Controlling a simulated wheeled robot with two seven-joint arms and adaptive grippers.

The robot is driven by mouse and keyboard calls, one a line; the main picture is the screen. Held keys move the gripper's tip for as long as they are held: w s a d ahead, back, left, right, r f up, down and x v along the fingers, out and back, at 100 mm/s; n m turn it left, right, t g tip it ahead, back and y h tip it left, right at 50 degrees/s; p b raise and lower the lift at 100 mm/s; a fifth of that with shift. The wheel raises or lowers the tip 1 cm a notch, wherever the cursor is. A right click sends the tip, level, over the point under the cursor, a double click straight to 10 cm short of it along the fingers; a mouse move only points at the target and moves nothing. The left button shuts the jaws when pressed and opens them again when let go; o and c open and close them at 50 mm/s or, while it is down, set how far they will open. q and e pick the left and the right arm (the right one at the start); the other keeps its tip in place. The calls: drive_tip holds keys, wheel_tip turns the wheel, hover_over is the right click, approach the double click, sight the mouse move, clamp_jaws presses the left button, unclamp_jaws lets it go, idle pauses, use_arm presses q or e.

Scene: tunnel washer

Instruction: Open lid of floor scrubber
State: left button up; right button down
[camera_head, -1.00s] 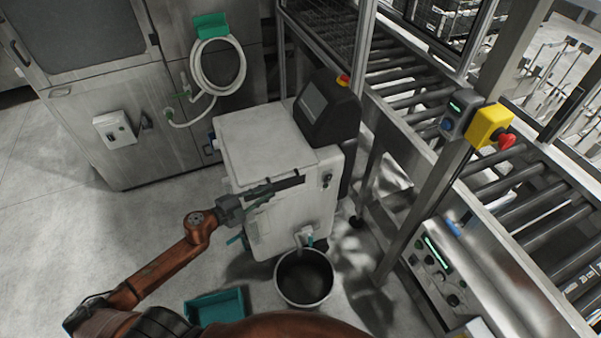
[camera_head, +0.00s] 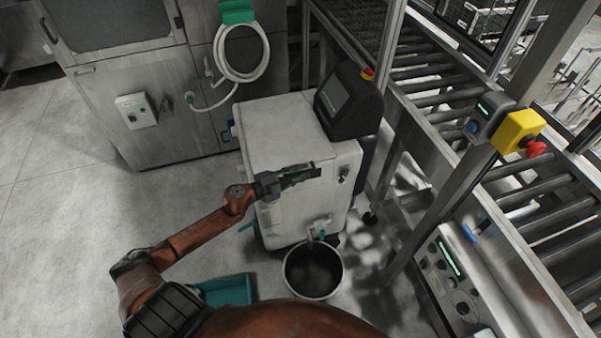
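The floor scrubber is a white box-shaped machine (camera_head: 300,214) with a black console at its back right. Its flat white lid (camera_head: 275,125) lies down on top, closed. My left gripper (camera_head: 303,176) is at the lid's front edge, in front of the scrubber's upper front face, its fingers pointing right. It covers part of that edge and most of a dark strip there. I cannot tell whether it touches the lid, or how far its fingers are apart. My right gripper is not in view.
A grey bucket (camera_head: 313,271) stands below the scrubber's front spout. A teal tray (camera_head: 228,290) lies on the floor at its left. A roller conveyor (camera_head: 450,112) and its steel frame close off the right. The floor at left is clear.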

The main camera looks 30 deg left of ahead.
use_arm(q)
clamp_jaws()
idle(0.4)
